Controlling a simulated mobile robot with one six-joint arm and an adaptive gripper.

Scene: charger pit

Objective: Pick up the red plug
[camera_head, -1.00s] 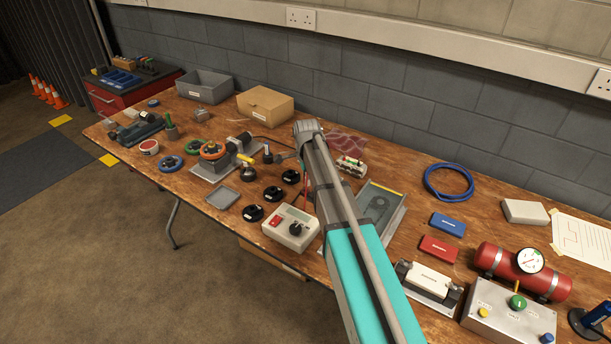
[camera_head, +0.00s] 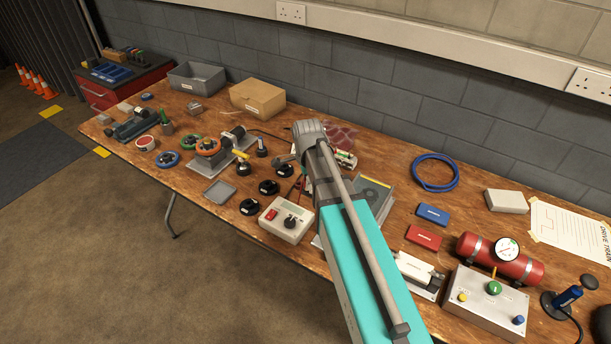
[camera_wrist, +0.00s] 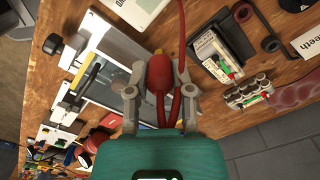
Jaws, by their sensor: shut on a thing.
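The red plug (camera_wrist: 159,78) is a rounded red body with a small yellowish tip, in the middle of the wrist view. A red cable (camera_wrist: 181,40) runs alongside it and bends round near its lower end. My gripper (camera_wrist: 159,88) has its two grey fingers on either side of the plug and is shut on it. In the head view my teal and grey arm reaches over the table and hides the plug and most of my gripper. I cannot tell how high the plug is above the table.
A grey panel (camera_wrist: 112,50) lies left of the plug in the wrist view, a small rack of cells (camera_wrist: 248,92) right. In the head view a white control box (camera_head: 286,219) and black knobs (camera_head: 250,207) stand left of my arm; blue (camera_head: 433,214) and red packs (camera_head: 424,237) lie right.

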